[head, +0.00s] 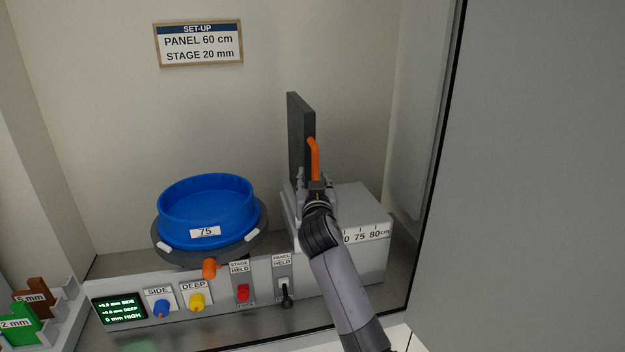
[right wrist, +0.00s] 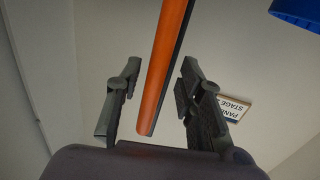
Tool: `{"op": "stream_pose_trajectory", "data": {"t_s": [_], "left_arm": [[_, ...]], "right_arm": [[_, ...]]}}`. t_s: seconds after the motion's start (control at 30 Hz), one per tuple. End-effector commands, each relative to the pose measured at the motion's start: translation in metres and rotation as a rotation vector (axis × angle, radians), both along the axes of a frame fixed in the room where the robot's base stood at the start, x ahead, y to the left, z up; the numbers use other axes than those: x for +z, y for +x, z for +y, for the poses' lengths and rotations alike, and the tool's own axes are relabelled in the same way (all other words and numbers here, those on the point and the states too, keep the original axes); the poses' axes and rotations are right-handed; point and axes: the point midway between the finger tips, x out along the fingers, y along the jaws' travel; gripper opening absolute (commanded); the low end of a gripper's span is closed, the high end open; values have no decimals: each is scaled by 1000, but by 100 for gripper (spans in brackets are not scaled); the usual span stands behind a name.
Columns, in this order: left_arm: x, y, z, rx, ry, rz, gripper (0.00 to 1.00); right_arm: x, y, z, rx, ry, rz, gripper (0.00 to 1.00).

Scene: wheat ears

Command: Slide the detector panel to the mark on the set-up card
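The detector panel (head: 297,130) is a dark upright plate on a light rail box (head: 365,265), with an orange handle (head: 313,152) on its right side. The box's scale (head: 366,236) shows 75 and 80 cm; my right arm hides the lower marks, so I cannot read the panel's position. The set-up card (head: 198,43) says PANEL 60 cm, STAGE 20 mm. My right gripper (head: 314,182) is at the handle. In the right wrist view the handle (right wrist: 165,65) runs between its fingers, with gaps on both sides. My left gripper is not in view.
A blue ring tub (head: 207,210) marked 75 sits on a round stage left of the panel. The front console has blue (head: 161,309) and yellow (head: 196,302) knobs, a red stage lever (head: 243,293) and a black panel lever (head: 286,294). A grey wall (head: 530,170) bounds the right.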

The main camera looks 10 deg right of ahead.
Motion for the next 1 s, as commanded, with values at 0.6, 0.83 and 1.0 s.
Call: {"op": "stream_pose_trajectory", "data": {"t_s": [0.6, 0.83, 1.0], "left_arm": [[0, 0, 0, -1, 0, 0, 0], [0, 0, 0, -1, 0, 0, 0], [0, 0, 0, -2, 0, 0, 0]], "right_arm": [[-1, -67, 12, 2, 0, 3, 35], [-1, -68, 12, 2, 0, 2, 35], [-17, -66, 14, 10, -7, 27, 35]]}}
